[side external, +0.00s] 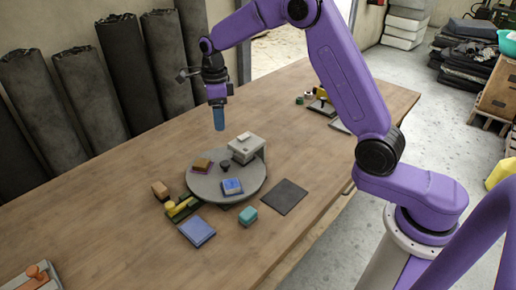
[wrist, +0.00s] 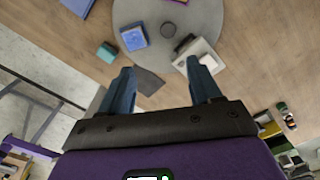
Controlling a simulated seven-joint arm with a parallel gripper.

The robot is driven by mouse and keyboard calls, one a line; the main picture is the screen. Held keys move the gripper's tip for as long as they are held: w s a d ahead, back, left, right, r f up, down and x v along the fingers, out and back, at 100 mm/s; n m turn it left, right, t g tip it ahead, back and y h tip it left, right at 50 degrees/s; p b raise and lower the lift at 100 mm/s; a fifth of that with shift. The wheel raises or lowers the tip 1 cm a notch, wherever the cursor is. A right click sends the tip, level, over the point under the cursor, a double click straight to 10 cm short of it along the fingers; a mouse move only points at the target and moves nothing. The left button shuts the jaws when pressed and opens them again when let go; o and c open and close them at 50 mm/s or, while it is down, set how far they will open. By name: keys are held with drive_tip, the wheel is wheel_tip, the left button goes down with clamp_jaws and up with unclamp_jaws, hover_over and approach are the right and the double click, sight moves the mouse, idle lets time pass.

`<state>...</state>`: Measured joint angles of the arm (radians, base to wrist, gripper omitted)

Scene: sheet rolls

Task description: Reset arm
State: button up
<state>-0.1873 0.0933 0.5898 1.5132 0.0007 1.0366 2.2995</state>
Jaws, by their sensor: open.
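My gripper (side external: 219,128) hangs above the wooden table, pointing down, behind the round grey disc (side external: 207,186). Its blue fingers are spread apart with nothing between them in the wrist view (wrist: 163,80). The gripper is clear of the table and of the objects. On the disc are a white-grey box (side external: 247,148), a dark round piece (side external: 225,165), a blue block (side external: 232,186) and a brown block (side external: 203,163).
A teal block (side external: 248,215), a dark flat square (side external: 285,197), a blue flat piece (side external: 197,231), a yellow piece (side external: 183,207) and a brown block (side external: 160,190) lie around the disc. Tall dark rolls (side external: 90,95) line the wall. The table's left middle is clear.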

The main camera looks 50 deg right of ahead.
drive_tip(key=s+a+r+n, duration=0.2)
drive_tip(key=s+a+n, duration=0.1)
drive_tip(key=s+n, duration=0.6)
drive_tip(key=s+a+r+n, duration=0.3)
drive_tip(key=s+n, duration=0.5)
drive_tip(key=n, duration=0.1)
drive_tip(key=s+d+n, duration=0.3)
drive_tip(key=s+n, duration=0.7)
drive_tip(key=s, duration=0.1)
drive_tip(key=s+d+f+n, duration=0.1)
drive_tip(key=s+d+n, duration=0.3)
drive_tip(key=s+n, duration=0.5)
drive_tip(key=s, duration=0.2)
drive_tip(key=shift+s+f+n, duration=0.25)
drive_tip(key=shift+s+n, duration=0.05)
drive_tip(key=shift+n, duration=0.1)
